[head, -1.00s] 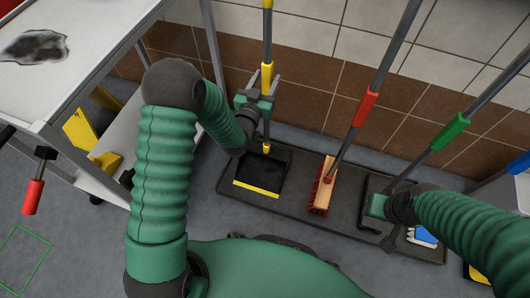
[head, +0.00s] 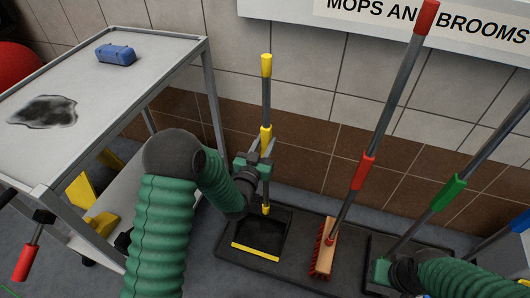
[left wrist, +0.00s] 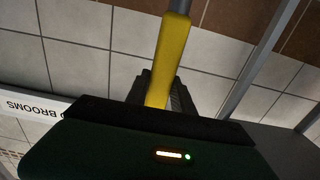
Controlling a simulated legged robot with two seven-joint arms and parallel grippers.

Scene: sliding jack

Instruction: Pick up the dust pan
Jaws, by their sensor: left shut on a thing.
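The dust pan (head: 264,234) is a black scoop with a yellow front lip, resting on a dark mat by the wall. Its long grey handle stands upright, with a yellow top and a yellow mid-grip. My left gripper (head: 262,158) is shut on the handle at the yellow grip. In the left wrist view the yellow grip (left wrist: 171,55) runs between the dark fingers, whose tips are partly hidden. My right gripper (head: 376,272) is low at the right, near the mat; its fingers are not clear.
A red-bristled broom (head: 323,248) stands right of the pan. A green-gripped tool (head: 449,193) leans farther right, near my right arm. A metal table (head: 90,90) with a blue object (head: 116,54) and a dark stain is at the left. The dark mat (head: 300,265) lies below the tools.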

